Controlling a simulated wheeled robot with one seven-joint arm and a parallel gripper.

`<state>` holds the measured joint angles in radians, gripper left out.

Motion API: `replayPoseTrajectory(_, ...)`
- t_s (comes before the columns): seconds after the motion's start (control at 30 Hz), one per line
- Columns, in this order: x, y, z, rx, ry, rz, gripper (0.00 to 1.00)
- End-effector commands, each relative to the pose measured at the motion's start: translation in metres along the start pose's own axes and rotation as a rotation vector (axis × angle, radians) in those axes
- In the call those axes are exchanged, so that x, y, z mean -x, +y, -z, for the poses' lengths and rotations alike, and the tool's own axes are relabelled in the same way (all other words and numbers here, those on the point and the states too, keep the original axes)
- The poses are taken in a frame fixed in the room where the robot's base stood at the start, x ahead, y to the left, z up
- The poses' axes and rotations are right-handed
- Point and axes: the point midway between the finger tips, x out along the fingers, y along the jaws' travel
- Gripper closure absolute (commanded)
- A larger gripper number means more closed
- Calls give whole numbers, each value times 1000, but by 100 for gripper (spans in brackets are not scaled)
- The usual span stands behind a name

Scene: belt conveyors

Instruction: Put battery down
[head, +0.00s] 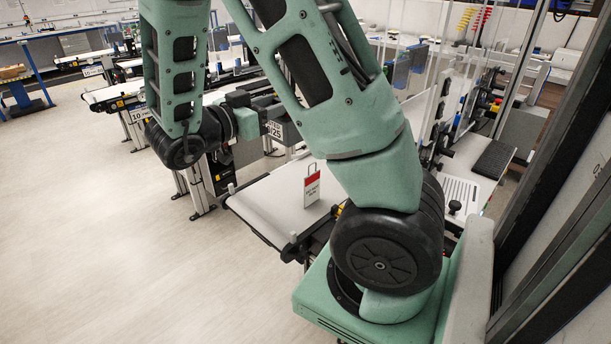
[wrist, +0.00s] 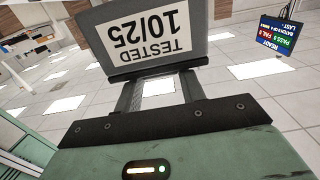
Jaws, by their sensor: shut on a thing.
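The battery (wrist: 150,35) is a dark grey block with a white label reading "TESTED 10/25", upside down in the wrist view. My gripper (wrist: 160,85) is shut on it, with one finger at each side of the picture's middle. In the head view the battery (head: 283,130) shows partly behind my arm, its label facing the camera.
A white-topped conveyor (head: 270,200) stands in front of my base, with a red and white sign (head: 312,186) on it. Another conveyor (head: 110,92) is at left. Dark framing (head: 560,190) borders the right. The floor at left is clear. A status display (wrist: 278,37) hangs in the wrist view.

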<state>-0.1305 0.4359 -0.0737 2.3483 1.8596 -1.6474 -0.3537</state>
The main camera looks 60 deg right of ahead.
Motion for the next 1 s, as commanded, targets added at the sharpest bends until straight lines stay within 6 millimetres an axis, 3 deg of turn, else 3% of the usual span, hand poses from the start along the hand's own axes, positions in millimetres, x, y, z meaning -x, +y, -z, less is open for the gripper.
replayPoseTrajectory(0.17, 0, 0, -16, 4, 5, -2, 100)
replayPoseTrajectory(0.7, 0, 0, -112, 4, 5, -1, 100)
replayPoseTrajectory(1.0, 0, 0, -139, -1, 6, -1, 100)
